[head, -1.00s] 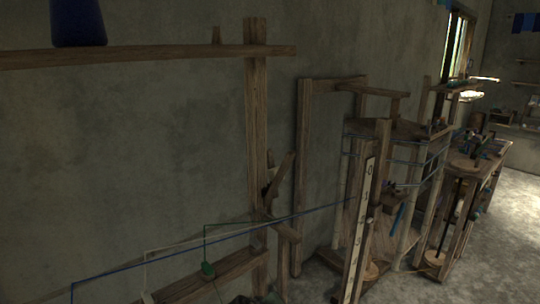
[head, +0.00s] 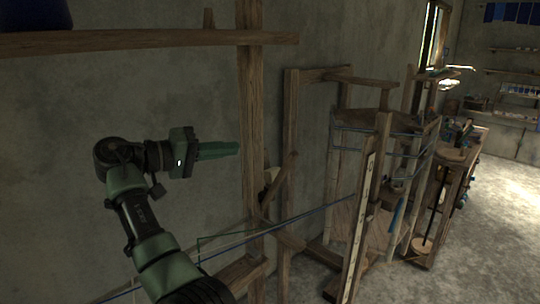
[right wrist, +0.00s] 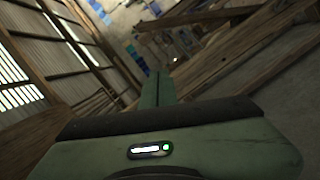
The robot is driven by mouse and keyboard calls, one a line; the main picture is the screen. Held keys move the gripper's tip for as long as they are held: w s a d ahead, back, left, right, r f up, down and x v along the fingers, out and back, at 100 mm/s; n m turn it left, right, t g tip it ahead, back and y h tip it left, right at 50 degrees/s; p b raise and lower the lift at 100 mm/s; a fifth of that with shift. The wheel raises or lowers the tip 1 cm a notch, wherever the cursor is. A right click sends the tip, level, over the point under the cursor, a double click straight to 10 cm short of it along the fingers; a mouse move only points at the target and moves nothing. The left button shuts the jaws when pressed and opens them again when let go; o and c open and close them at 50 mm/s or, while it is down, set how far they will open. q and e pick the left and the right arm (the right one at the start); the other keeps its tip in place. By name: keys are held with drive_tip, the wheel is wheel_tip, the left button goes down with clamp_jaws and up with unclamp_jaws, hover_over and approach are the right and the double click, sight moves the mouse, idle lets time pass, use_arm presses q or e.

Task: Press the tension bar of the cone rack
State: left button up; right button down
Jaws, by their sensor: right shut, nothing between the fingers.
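The cone rack's wooden post (head: 250,110) stands against the wall in the head view, with a plank shelf (head: 130,40) across its top. A short slanted wooden piece (head: 280,180) sits low on the post's right side; I cannot tell for certain whether it is the tension bar. My right gripper (head: 236,148) is shut and empty, its green fingers pointing right, level with the post's middle and above the slanted piece. Whether the fingertips touch the post is unclear. The shut fingers also show in the right wrist view (right wrist: 157,90). My left gripper is out of view.
A dark blue cone (head: 35,13) stands on the shelf. A blue thread (head: 310,212) runs from the lower left toward a wooden frame with a pale numbered scale (head: 367,185). Further wooden loom frames stand to the right, and open floor (head: 485,225) lies at the far right.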

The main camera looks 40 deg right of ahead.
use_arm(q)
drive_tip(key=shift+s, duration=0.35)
use_arm(e)
drive_tip(key=shift+s, duration=0.1)
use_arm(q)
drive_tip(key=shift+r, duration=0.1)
use_arm(e)
drive_tip(key=shift+d, duration=0.15)
